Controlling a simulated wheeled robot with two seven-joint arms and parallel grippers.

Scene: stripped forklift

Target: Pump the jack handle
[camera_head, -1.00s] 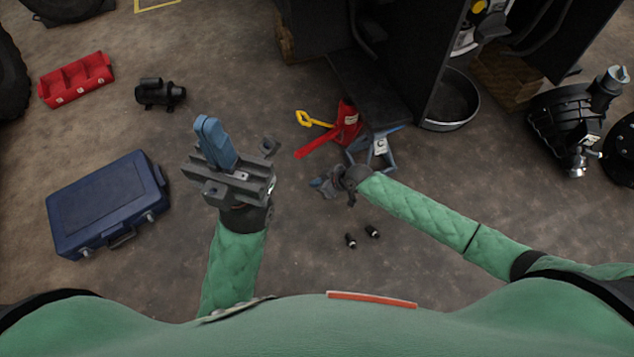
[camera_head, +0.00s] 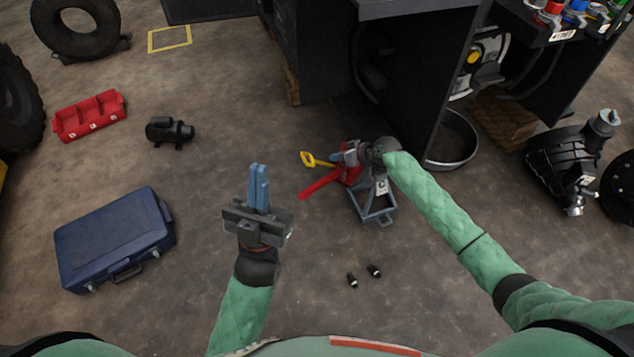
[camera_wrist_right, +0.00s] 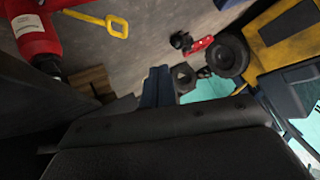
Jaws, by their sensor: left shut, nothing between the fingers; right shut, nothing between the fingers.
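The red jack (camera_head: 351,172) stands on the floor beside the black forklift body, partly hidden behind my right gripper. A red bar (camera_head: 322,184) reaches from it to the lower left, and a yellow handle with a loop end (camera_head: 312,159) sticks out to its left. In the right wrist view the red jack body (camera_wrist_right: 35,35) is at the top left, with the yellow loop (camera_wrist_right: 117,26) to its right. My right gripper (camera_head: 345,155) is shut and empty, over or beside the jack; contact cannot be told. My left gripper (camera_head: 258,180) is shut and empty above open floor.
A blue-grey jack stand (camera_head: 377,217) is just right of the jack. The black forklift body (camera_head: 400,95) rises behind. Two small dark parts (camera_head: 363,275) lie in front. A blue case (camera_head: 113,240), red tray (camera_head: 90,117) and black motor (camera_head: 170,131) are at left.

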